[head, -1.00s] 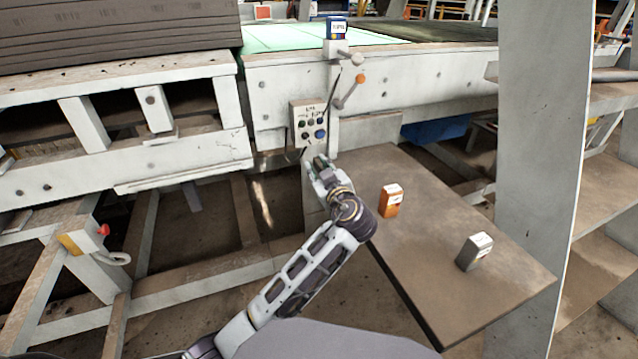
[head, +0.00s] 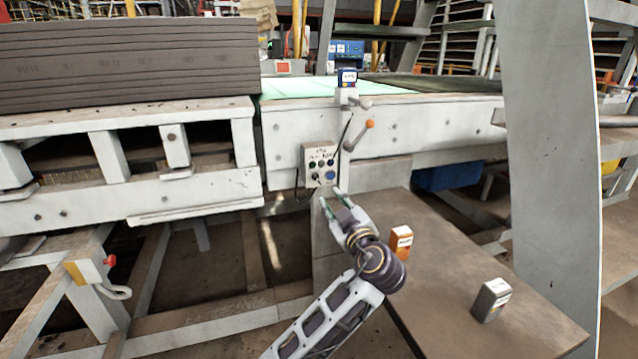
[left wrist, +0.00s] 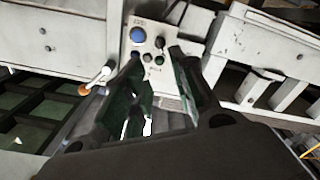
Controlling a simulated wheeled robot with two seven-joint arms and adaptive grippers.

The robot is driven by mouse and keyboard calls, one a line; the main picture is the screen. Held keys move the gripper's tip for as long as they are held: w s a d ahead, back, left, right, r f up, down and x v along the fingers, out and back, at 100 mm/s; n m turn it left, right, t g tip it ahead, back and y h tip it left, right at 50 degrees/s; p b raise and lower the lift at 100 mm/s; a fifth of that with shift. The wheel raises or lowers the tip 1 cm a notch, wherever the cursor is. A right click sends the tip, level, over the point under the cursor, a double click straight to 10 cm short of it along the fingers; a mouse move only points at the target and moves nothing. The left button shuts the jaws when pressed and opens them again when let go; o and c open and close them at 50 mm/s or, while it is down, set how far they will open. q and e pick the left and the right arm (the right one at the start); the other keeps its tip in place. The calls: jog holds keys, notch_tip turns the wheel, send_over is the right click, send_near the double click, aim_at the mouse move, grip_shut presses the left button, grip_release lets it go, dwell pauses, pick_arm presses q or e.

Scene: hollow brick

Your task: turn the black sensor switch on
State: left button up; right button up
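The switch panel (head: 319,150) is a pale box on the front of the white machine, with several small dark and green knobs and a larger blue one (head: 330,175). In the left wrist view the panel (left wrist: 149,75) appears upside down, with the blue knob (left wrist: 138,35), a black knob (left wrist: 159,42) and a green knob (left wrist: 158,58). Which one is the sensor switch, and its setting, I cannot read. My left gripper (head: 332,198) is open and empty just below and in front of the panel, apparently apart from it. Its fingers partly hide the panel in the wrist view. My right gripper is out of view.
A brown table (head: 450,270) holds an orange box (head: 401,243) and a grey box (head: 491,300). An orange-tipped lever (head: 358,136) stands right of the panel. A tall grey post (head: 548,150) rises at right.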

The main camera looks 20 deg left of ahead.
aim_at(317, 179)
pick_arm(q)
jog(key=shift+b+x, duration=1.55)
jog(key=shift+x, duration=5.2)
grip_shut()
